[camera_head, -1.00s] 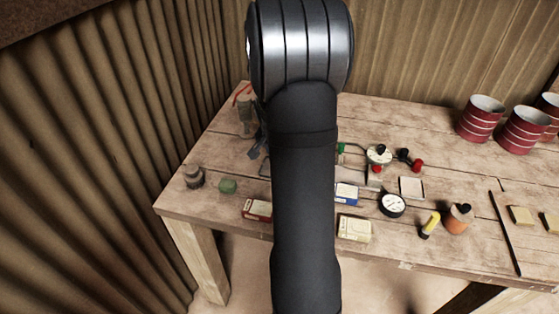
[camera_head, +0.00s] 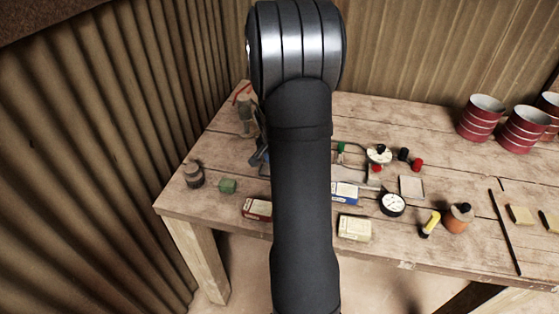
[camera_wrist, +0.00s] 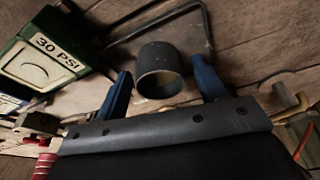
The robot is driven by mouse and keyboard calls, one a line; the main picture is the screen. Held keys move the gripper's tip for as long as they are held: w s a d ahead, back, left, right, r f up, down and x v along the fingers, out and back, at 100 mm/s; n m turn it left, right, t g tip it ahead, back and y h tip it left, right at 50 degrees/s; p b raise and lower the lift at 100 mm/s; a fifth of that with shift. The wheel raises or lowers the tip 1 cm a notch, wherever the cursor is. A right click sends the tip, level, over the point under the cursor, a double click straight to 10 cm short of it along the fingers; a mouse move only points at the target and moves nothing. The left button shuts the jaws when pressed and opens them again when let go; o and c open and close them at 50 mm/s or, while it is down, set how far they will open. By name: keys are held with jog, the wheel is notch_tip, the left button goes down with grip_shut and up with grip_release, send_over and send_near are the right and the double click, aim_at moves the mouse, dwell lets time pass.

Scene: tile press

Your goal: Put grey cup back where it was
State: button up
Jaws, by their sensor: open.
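The grey cup (camera_wrist: 160,66) shows in the wrist view, between my fingers, with its dark round opening facing the camera. My gripper (camera_wrist: 163,80) is open, with one blue finger on each side of the cup. I cannot tell how far past the cup's rim the fingertips reach. In the head view my arm hides the cup and most of the gripper; only a bluish part shows at the arm's left edge.
A green block marked 30 PSI (camera_wrist: 45,57) lies left of the cup in the wrist view. Red-striped cans (camera_head: 481,118) stand at the back right.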

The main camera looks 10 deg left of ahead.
jog(key=v, duration=1.2)
jog(key=x, duration=1.2)
jog(key=shift+f, duration=0.25)
notch_tip(320, 180, up, 3)
jog(key=shift+f, duration=0.2)
jog(key=shift+r, duration=0.4)
